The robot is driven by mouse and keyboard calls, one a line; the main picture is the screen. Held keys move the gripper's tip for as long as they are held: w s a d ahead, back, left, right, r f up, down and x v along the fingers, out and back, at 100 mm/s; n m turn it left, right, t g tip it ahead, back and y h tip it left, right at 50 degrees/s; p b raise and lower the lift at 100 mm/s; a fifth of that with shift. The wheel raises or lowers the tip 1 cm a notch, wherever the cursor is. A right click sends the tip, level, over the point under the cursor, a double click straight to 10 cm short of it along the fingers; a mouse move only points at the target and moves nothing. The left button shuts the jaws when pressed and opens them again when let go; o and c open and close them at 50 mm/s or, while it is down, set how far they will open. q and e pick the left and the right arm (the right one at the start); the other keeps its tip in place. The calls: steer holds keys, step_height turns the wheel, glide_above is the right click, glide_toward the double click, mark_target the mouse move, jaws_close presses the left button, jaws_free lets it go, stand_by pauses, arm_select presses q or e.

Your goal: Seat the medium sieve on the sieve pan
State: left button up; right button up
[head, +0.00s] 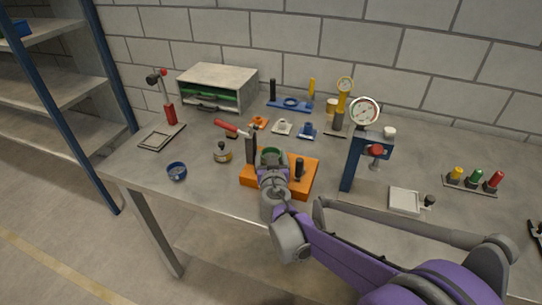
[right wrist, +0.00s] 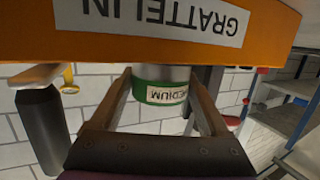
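The medium sieve is a green ring (head: 271,154) at the orange base in the head view. In the right wrist view, which is upside down, the green sieve (right wrist: 160,93) carries a white label reading MEDIUM. It is level and directly over a grey cylinder (right wrist: 165,73), apparently the sieve pan, on the orange base (right wrist: 270,18). I see no clear gap between them, but cannot tell if it is fully seated. My right gripper (head: 271,166) has its fingers on both sides of the sieve, shut on it; it also shows in the right wrist view (right wrist: 160,98). My left gripper is out of view.
The orange base (head: 310,180) has dark posts on both sides of the sieve. A blue press stand with a gauge (head: 364,112) rises to the right. The table's front left is clear.

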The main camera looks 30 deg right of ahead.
steer(key=shift+o, duration=1.2)
steer(key=p+v, duration=0.1)
steer(key=v, duration=1)
steer(key=shift+d, duration=0.15)
